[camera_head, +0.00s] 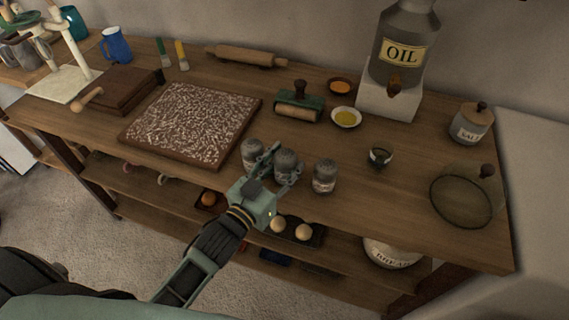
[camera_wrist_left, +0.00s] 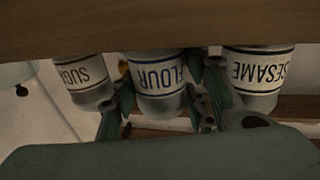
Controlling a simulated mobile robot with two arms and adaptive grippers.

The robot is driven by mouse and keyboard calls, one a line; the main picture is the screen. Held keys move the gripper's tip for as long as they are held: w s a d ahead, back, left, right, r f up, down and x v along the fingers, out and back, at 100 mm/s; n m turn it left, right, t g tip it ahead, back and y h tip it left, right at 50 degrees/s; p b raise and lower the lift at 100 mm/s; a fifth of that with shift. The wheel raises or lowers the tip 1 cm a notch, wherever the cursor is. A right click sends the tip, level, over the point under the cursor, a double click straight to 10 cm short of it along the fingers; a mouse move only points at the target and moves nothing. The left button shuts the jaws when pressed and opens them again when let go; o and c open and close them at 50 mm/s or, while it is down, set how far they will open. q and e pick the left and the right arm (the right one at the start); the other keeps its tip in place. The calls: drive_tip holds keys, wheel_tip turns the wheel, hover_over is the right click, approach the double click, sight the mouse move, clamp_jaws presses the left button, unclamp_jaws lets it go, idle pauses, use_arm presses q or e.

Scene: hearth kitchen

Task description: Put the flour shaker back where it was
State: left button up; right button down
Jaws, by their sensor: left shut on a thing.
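Three grey-topped shakers stand in a row near the front edge of the wooden table. The flour shaker (camera_head: 287,161) is the middle one, and its FLOUR label shows in the left wrist view (camera_wrist_left: 157,75). My left gripper (camera_head: 277,164) is shut on the flour shaker, with a finger on either side of it (camera_wrist_left: 163,100). The sugar shaker (camera_wrist_left: 82,75) and the sesame shaker (camera_wrist_left: 257,72) flank it closely. I cannot tell whether the flour shaker's base touches the table. My right gripper is not in view.
The neighbouring shakers (camera_head: 252,154) (camera_head: 324,177) leave little room beside the fingers. A speckled board (camera_head: 192,119) lies to the left. A small dark cup (camera_head: 380,157) and a glass dome (camera_head: 463,196) stand to the right. Eggs (camera_head: 303,232) sit on the shelf below.

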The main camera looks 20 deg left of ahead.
use_arm(q)
drive_tip(key=o, duration=1.3)
drive_tip(key=shift+f, duration=0.15)
drive_tip(key=shift+c, duration=0.2)
drive_tip(key=shift+s, duration=0.15)
drive_tip(key=b+v, duration=0.1)
drive_tip(key=v, duration=1)
drive_tip(key=shift+s+b, duration=0.3)
drive_tip(key=shift+s, duration=0.1)
drive_tip(key=shift+a, duration=0.15)
